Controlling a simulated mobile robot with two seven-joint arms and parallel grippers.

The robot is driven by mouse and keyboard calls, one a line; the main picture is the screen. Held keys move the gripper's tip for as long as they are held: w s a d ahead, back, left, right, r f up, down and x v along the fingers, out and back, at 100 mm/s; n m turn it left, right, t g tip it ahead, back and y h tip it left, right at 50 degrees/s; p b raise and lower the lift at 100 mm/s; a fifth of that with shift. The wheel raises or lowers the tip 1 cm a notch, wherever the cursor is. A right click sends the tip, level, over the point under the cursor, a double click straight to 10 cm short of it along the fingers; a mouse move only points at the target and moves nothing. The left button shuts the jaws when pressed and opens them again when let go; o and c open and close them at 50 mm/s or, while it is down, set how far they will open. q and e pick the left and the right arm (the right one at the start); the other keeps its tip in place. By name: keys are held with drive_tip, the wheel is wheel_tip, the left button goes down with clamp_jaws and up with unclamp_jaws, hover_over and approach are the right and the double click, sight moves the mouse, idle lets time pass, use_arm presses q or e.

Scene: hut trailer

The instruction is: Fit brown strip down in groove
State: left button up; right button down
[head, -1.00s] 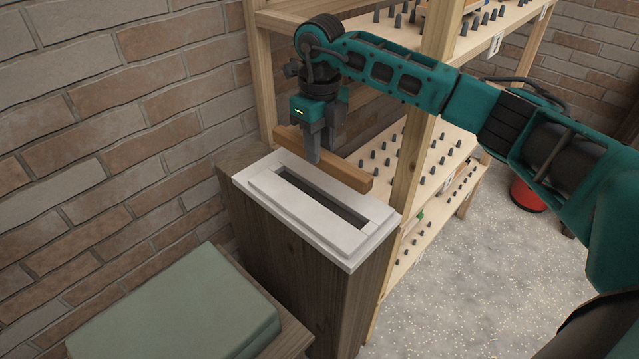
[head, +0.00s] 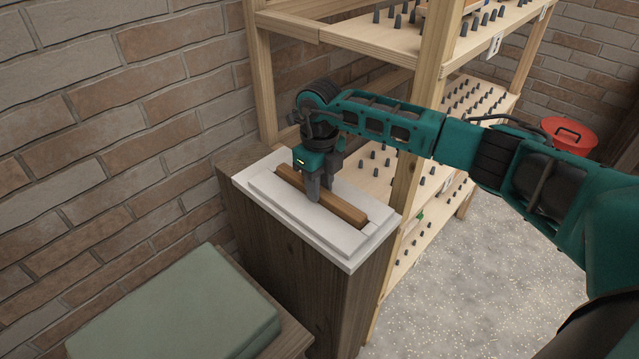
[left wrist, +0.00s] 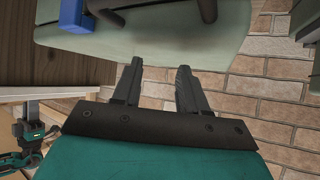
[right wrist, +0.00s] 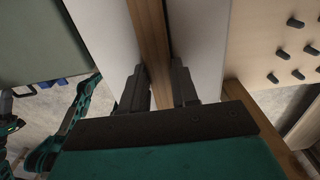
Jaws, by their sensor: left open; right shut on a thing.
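The brown strip (head: 346,211) lies lengthwise along the groove of the white block (head: 285,211), its top standing a little proud of the block. How deep it sits cannot be told. My right gripper (head: 319,192) points down and is shut on the strip near its middle. In the right wrist view the strip (right wrist: 152,38) runs between the fingers (right wrist: 160,82), with the white block (right wrist: 203,45) on both sides. The strip hides most of the groove. My left gripper (left wrist: 159,70) is open and empty, outside the head view.
The white block tops a dark wooden stand (head: 290,275) beside the brick wall (head: 110,130). A green-grey slab (head: 175,310) lies at the front left. A wooden shelf with several dark pegs (head: 375,180) stands close behind. A red bucket (head: 570,136) is at the right.

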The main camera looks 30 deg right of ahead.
drive_tip(key=c, duration=0.8)
unclamp_jaws()
drive_tip(key=shift+c, duration=0.2)
